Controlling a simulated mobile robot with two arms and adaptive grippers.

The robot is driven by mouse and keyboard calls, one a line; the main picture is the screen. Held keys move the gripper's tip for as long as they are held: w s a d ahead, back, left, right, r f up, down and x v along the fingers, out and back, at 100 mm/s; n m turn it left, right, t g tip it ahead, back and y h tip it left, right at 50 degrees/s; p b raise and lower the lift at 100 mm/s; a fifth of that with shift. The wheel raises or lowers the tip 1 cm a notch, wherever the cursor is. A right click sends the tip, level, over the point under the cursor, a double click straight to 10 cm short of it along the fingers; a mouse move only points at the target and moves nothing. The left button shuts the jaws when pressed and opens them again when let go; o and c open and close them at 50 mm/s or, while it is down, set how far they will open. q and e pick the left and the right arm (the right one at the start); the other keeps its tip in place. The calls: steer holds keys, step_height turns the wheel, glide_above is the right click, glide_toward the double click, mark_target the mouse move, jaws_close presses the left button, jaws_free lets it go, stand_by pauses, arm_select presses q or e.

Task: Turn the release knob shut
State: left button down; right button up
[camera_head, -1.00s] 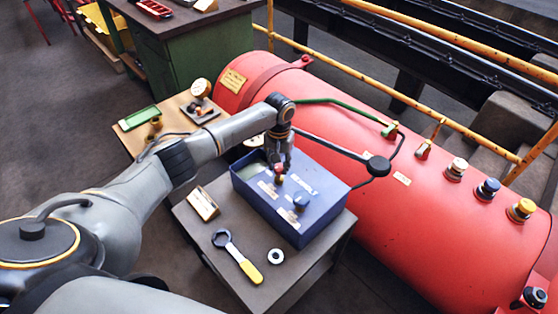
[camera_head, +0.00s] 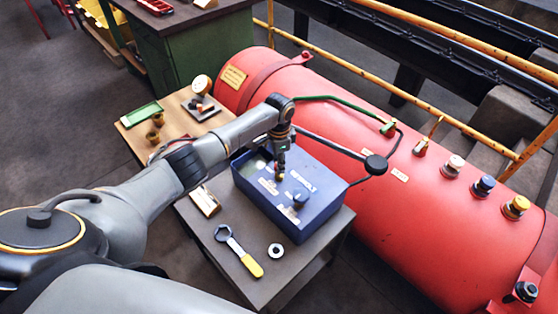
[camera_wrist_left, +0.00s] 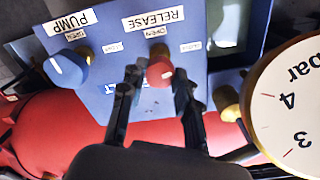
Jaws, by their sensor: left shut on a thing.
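The release knob is the red knob (camera_wrist_left: 159,72) under the RELEASE label (camera_wrist_left: 153,19) in the left wrist view. It sits on the face of the blue box (camera_head: 318,212). My left gripper (camera_wrist_left: 159,84) has one finger on each side of this knob and is shut on it. In the head view my left gripper (camera_head: 281,168) points down at the box's far left part and largely hides the knob. The blue pump knob (camera_wrist_left: 68,66) stands beside it under the PUMP label (camera_wrist_left: 74,22). My right gripper is not in view.
A large round gauge (camera_wrist_left: 290,105) is close on the right in the wrist view. The red tank (camera_head: 440,220) lies behind the box. A yellow-handled wrench (camera_head: 240,250) and a white ring (camera_head: 275,250) lie on the table in front.

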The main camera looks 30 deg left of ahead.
arm_select(q)
steer(key=shift+m, duration=1.5)
steer(key=c, duration=1)
jaws_free()
step_height(320, 180, up, 12)
